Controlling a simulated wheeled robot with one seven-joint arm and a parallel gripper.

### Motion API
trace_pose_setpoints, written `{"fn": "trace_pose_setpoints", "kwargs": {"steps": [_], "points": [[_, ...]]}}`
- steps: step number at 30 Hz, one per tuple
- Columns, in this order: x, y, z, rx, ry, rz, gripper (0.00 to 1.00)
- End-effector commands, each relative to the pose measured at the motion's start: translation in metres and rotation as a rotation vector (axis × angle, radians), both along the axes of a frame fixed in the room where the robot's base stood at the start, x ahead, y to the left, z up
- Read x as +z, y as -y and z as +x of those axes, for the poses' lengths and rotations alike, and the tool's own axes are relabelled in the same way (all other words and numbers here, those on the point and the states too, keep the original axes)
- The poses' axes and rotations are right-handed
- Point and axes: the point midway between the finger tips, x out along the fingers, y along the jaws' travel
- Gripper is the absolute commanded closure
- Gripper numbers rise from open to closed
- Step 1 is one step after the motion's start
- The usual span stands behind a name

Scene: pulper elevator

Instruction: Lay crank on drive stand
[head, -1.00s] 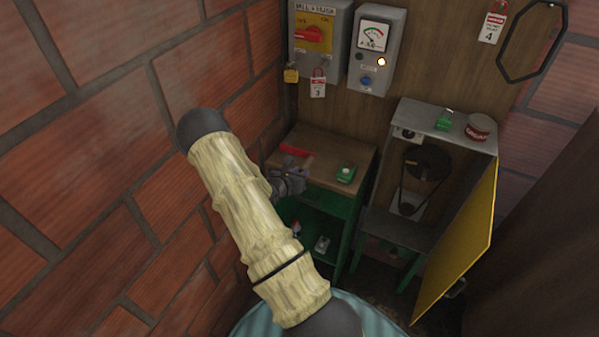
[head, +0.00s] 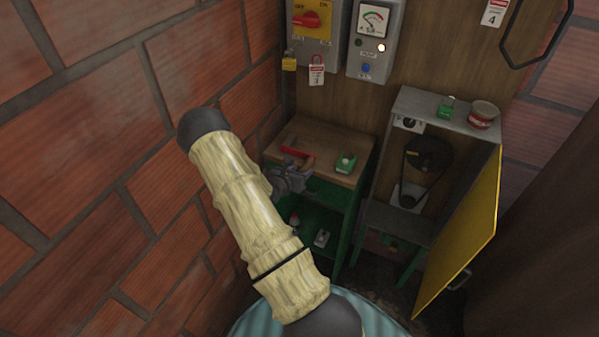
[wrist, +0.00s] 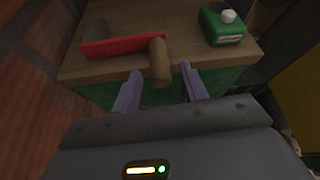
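The crank (head: 295,151) is a red bar with a brown wooden handle, lying on the wooden bench top (head: 330,148). In the wrist view the crank's red bar (wrist: 120,46) lies left of centre. Its handle points toward me, its near end in the gap between the fingers in the picture; contact cannot be told. My gripper (head: 299,164) is open, its purple fingers (wrist: 162,85) at the bench's front edge. The drive stand (head: 425,107) is the grey metal stand right of the bench, with a black wheel and belt inside and its yellow door swung open.
A green box (head: 346,163) sits on the bench, right of the crank. A green padlock (head: 446,108) and a red tin (head: 483,115) stand on the stand's top. The yellow door (head: 462,235) juts toward me. A brick wall (head: 120,130) closes the left side.

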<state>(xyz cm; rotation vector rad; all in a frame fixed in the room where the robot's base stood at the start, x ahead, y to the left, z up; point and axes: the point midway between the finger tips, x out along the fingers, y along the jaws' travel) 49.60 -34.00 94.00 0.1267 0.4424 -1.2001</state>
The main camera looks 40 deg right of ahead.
Motion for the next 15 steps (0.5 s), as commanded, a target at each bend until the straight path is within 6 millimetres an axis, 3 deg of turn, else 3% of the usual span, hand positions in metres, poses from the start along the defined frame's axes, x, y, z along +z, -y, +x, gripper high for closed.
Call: {"fn": "trace_pose_setpoints", "kwargs": {"steps": [10,15], "points": [[-0.001,-0.002,-0.001,0.0,-0.003,0.002,0.5],[0.004,-0.013,-0.003,0.002,-0.001,0.003,0.5]]}}
